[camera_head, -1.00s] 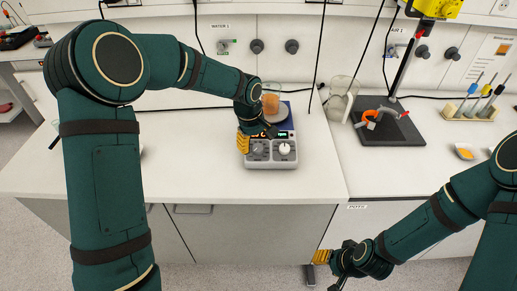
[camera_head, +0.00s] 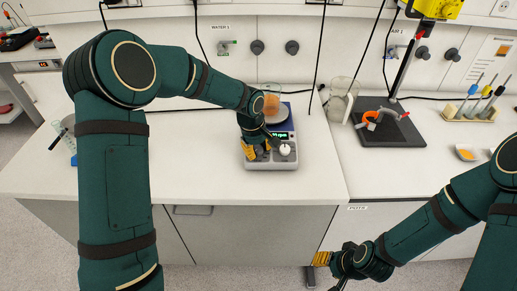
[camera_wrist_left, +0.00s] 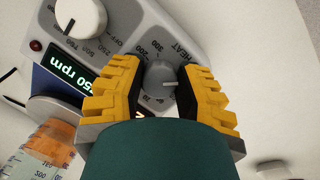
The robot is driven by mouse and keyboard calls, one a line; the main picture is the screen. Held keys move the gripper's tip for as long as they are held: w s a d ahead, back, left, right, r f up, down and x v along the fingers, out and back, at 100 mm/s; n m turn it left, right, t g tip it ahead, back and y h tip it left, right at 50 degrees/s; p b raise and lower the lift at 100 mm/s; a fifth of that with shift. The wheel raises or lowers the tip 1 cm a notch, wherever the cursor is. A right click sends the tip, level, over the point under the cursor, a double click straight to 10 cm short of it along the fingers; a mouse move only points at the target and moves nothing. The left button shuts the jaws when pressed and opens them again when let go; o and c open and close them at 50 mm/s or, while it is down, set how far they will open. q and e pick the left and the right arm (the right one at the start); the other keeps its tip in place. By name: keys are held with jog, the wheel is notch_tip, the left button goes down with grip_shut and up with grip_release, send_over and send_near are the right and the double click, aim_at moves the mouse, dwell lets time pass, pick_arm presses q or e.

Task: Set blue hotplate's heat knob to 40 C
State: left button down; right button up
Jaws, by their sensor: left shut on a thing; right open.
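The blue hotplate (camera_head: 288,124) stands on the bench with a grey control panel at its front. Its grey heat knob (camera_wrist_left: 160,84) sits between the yellow fingers of my left gripper (camera_wrist_left: 158,90), which is shut on it. The HEAT scale shows around the knob; its pointer mark points right in the left wrist view, and part of the scale is hidden by the fingers. In the head view my left gripper (camera_head: 256,152) covers this knob. The white stirring knob (camera_head: 284,149) is beside it. My right gripper (camera_head: 321,258) is open and empty, low before the bench front.
A beaker with orange liquid (camera_head: 271,103) stands on the hotplate. The lit display (camera_wrist_left: 72,73) reads in rpm, partly hidden. A glass beaker (camera_head: 340,100) and a dark stand base (camera_head: 388,130) are to the right. The bench front is clear.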

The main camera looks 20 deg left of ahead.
pick_arm(q)
jog(key=shift+m, duration=0.4)
jog(key=shift+s+f+m+g+y, duration=0.1)
jog(key=shift+m+g+y, duration=0.2)
jog(key=shift+m, duration=0.9)
jog(key=shift+f+m+g+y, duration=0.15)
jog(key=shift+m+y, duration=0.25)
jog(key=shift+m, duration=0.8)
jog(key=shift+r, duration=0.1)
jog(key=c, duration=0.6)
grip_release()
jog(key=shift+r, duration=0.15)
